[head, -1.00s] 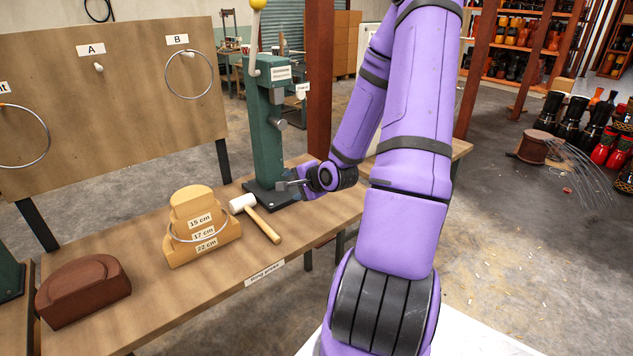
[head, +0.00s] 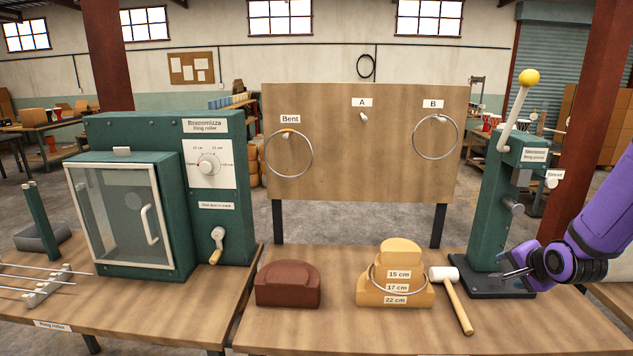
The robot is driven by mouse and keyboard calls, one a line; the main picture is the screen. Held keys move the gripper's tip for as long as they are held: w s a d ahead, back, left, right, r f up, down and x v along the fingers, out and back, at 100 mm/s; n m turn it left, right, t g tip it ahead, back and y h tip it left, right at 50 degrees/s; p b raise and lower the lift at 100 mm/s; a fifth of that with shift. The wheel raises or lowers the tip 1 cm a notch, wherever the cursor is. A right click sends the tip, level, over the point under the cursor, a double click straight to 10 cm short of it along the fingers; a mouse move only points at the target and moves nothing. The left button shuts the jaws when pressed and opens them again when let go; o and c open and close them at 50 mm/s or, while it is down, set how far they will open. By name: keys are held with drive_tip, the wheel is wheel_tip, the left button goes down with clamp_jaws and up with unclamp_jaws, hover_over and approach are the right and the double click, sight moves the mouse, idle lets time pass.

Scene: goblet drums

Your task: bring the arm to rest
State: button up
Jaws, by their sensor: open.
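My purple arm (head: 604,222) reaches in from the right edge of the head view. My gripper (head: 508,273) is dark, with thin fingers pointing left, and is open with nothing seen between the fingers. It is low in front of the green ring press (head: 499,205), above or beside the press's dark base plate (head: 490,286). I cannot tell whether it touches the press. The rest of my arm is outside this view.
A brown block (head: 288,284) is farther left. The pegboard (head: 320,170) holds two rings. A green ring roller (head: 218,200) stands at left.

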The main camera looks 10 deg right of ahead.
drive_tip(key=s+a+r+n+g, duration=0.1)
drive_tip(key=s+a+r+n, duration=0.15)
drive_tip(key=a+r, duration=0.2)
drive_tip(key=s+a+r+n+g+h, duration=0.1)
drive_tip(key=a+r+n, duration=0.2)
drive_tip(key=r, duration=0.2)
drive_tip(key=s+a+r+n+g, duration=0.1)
drive_tip(key=s+a+r+n, duration=0.1)
drive_tip(key=a+r, duration=0.25)
drive_tip(key=s+a+r+n+y, duration=0.1)
drive_tip(key=s+a+r+n, duration=0.2)
drive_tip(key=s, duration=0.4)
drive_tip(key=s+a+r+n+g+y, duration=0.1)
drive_tip(key=s+a+r+n, duration=0.3)
drive_tip(key=s+a+r, duration=0.2)
drive_tip(key=shift+s+a+r+y, duration=0.25)
drive_tip(key=shift+s+a+y, duration=0.15)
drive_tip(key=shift+s+a, duration=0.8)
